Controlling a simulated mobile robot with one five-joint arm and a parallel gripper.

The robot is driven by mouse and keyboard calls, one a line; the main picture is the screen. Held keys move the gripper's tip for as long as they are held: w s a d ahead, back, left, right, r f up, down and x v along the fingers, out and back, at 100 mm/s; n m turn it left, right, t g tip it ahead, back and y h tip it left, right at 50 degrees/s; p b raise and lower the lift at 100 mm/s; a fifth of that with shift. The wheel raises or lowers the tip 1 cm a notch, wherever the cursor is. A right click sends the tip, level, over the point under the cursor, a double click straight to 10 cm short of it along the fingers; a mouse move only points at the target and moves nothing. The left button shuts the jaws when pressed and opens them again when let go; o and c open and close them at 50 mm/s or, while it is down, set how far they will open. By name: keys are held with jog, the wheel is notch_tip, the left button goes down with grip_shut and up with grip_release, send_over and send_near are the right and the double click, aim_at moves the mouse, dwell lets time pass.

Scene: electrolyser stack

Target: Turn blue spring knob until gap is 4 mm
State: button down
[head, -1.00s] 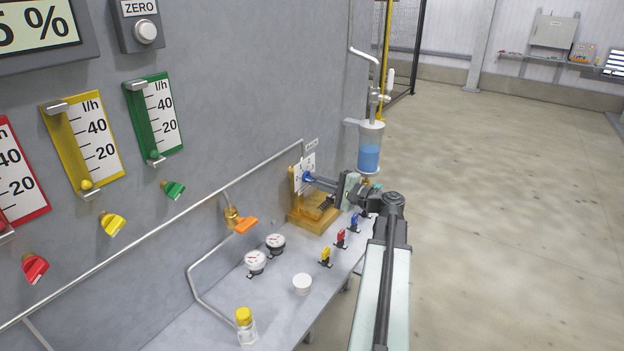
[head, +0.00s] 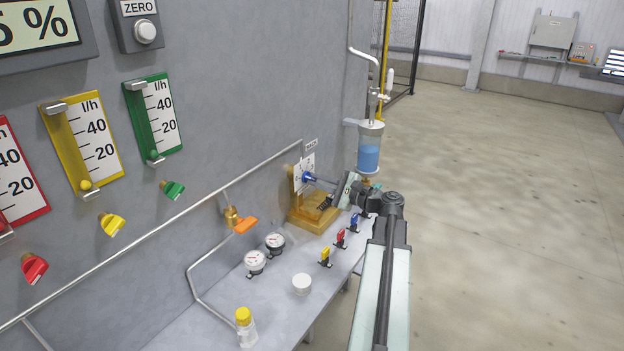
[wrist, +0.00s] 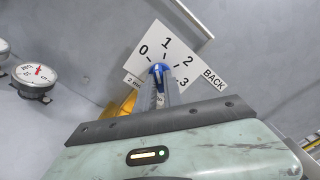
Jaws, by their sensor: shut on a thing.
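The blue spring knob (head: 309,177) sits on the front of a yellow block (head: 311,221), before a white dial plate (wrist: 186,56). In the wrist view the plate is marked 0, 1, 2, 3, and the blue knob (wrist: 158,69) shows at its centre. My gripper (wrist: 159,78) is shut on the knob, its two fingers reaching straight up to it. The fingers hide the lower part of the knob and dial. In the head view my gripper (head: 313,178) reaches it from the right. The gap cannot be read.
Blue, red and yellow small valves (head: 340,238) stand along the bench edge below my arm. A blue-filled vessel (head: 369,158) hangs just behind my wrist. Two gauges (head: 264,252), an orange-handled tap (head: 243,224) and a white cap (head: 301,284) are further left.

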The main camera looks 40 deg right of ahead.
jog(key=m, duration=0.4)
jog(key=shift+m, duration=0.3)
jog(key=c, duration=1.8)
grip_release()
jog(key=shift+m, duration=0.4)
jog(key=o, duration=0.5)
jog(key=shift+s, duration=0.1)
jog(key=v, duration=0.6)
jog(key=shift+s+d, duration=0.1)
jog(key=shift+s, duration=0.3)
